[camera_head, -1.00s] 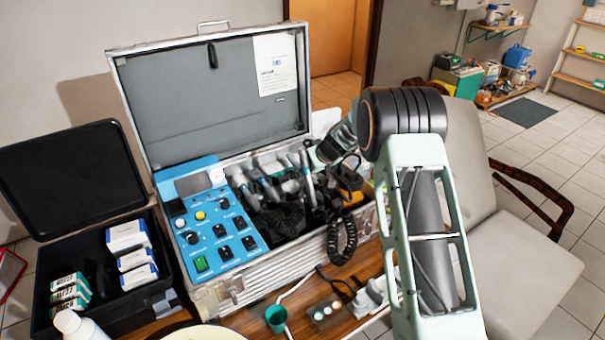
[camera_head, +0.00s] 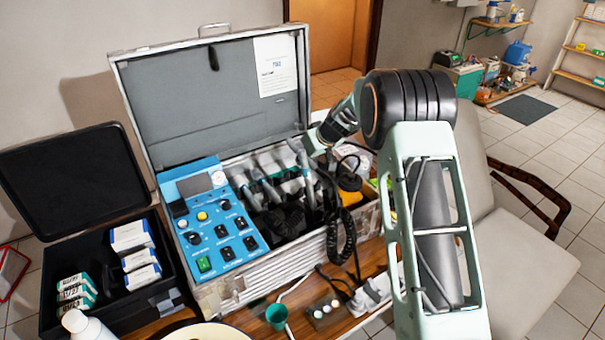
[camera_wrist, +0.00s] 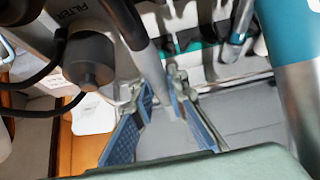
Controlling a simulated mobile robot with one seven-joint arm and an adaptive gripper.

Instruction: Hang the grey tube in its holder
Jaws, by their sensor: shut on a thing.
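My gripper (camera_wrist: 166,112) has its blue pads on either side of the grey tube (camera_wrist: 146,62) and is shut on it. The tube runs up and left from between the pads in the wrist view. In the head view my gripper (camera_head: 314,142) is over the back right of the open case, and the tube in it is hard to make out. The holder row (camera_head: 285,170) with several grey handpieces lies inside the case. Part of a holder row (camera_wrist: 210,42) shows beyond the tube in the wrist view. I cannot tell which slot is the tube's own.
The blue control panel (camera_head: 217,222) fills the case's left side. Black coiled cables (camera_head: 340,238) hang over its front edge, beside an orange-topped item (camera_head: 350,184). The raised lid (camera_head: 205,100) stands behind. A black box (camera_head: 95,305) with cartons is at left.

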